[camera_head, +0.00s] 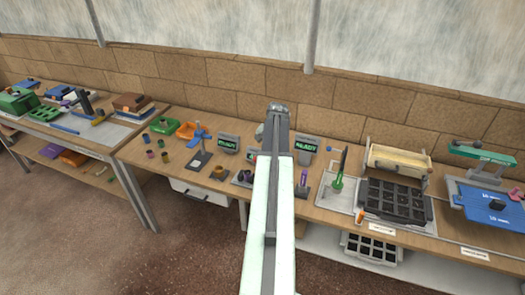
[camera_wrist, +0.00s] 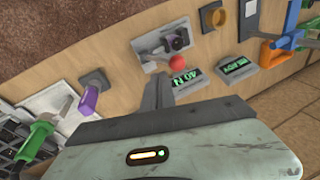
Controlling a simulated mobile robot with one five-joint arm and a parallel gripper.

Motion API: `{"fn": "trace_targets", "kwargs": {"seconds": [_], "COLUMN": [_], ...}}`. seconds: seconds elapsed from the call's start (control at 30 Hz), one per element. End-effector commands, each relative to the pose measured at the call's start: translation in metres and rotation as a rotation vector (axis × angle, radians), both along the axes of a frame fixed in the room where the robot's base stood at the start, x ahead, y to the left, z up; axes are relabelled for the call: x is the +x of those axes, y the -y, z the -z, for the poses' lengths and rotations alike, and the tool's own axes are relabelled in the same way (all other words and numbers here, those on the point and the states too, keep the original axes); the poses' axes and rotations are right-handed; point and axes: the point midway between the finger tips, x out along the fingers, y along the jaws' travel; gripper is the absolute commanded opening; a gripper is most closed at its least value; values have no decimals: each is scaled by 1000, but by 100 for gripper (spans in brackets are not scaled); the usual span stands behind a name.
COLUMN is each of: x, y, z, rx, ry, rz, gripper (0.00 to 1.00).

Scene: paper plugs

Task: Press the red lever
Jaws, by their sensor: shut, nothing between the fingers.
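In the wrist view, the red ball knob (camera_wrist: 177,63) of the lever stands by a grey fixture plate (camera_wrist: 152,58) that carries a dark device with a purple part (camera_wrist: 180,42). My gripper (camera_wrist: 158,92) is shut and empty, its fingertips just below and left of the red knob in that picture. I see a small gap between them in the picture; the true depth between them I cannot tell. In the head view my arm reaches up over the middle of the bench to my gripper (camera_head: 278,109), and it covers most of the lever fixture.
Lit green displays stand close by (camera_wrist: 190,82), (camera_wrist: 237,68). A purple plug (camera_wrist: 88,101) and a green-handled tool (camera_wrist: 38,138) lie to the left in the wrist view. In the head view a black compartment tray (camera_head: 396,202) and a blue board (camera_head: 492,207) stand right.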

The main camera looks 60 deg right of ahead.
Motion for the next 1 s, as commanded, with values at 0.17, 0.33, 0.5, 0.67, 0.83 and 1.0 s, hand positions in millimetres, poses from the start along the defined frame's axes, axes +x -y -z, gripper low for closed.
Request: {"fn": "trace_targets", "kwargs": {"seconds": [0.17,0.33,0.5,0.67,0.83,1.0], "x": [-7,-12,-13,-13,-13,-6], "y": [-6,-10,-12,-12,-12,-15], "z": [-55,-82,-85,-83,-83,-81], "rx": [0,0,0,0,0,1], "ry": [0,1,1,1,1,0], "rz": [-1,-2,-2,-3,-3,-13], "gripper": [0,0,0,0,0,0]}}
